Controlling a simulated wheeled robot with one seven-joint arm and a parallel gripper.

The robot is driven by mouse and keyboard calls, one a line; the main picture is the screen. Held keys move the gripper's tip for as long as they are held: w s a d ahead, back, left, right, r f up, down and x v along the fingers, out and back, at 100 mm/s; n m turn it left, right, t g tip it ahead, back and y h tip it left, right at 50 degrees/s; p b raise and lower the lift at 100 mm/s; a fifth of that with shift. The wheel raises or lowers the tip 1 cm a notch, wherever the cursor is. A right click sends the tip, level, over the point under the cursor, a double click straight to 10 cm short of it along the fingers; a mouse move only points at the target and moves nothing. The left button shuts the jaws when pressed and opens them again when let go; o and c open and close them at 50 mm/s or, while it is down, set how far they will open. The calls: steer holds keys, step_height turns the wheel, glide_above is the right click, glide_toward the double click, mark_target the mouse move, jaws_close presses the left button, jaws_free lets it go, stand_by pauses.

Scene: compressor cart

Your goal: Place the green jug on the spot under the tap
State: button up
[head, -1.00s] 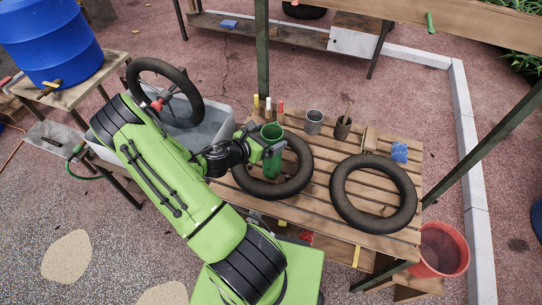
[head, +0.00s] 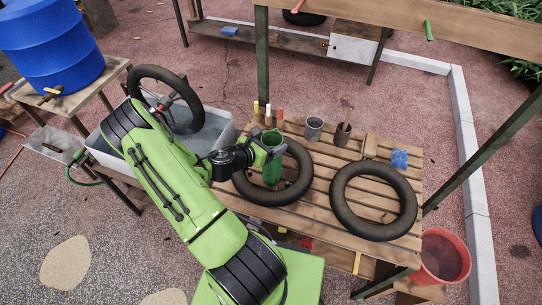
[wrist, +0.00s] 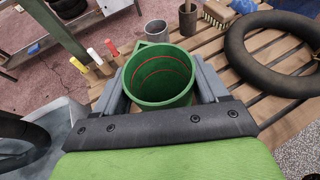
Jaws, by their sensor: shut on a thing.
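The green jug (head: 271,170) is upright between the fingers of my gripper (head: 270,151), over the left tyre on the slatted bench. In the wrist view the jug (wrist: 158,78) is seen from above, with its open mouth and red rings inside, and a finger on each side of it. My gripper (wrist: 160,85) is shut on the jug. The blue barrel (head: 52,45) stands on a wooden stand at the far left, with a tap (head: 51,92) low on its side. A grey tray (head: 54,144) sits below the tap. I cannot make out a marked spot there.
Two tyres lie on the slatted bench (head: 318,222). A grey cup (head: 313,128), a brown pot (head: 342,133) and several coloured markers stand along its back. A water tub (head: 215,138) with a wheel above it lies between bench and barrel. A red bucket (head: 443,255) is at right.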

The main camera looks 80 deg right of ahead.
step_height(320, 180, up, 10)
steer(key=p, duration=0.2)
steer(key=shift+w, duration=0.1)
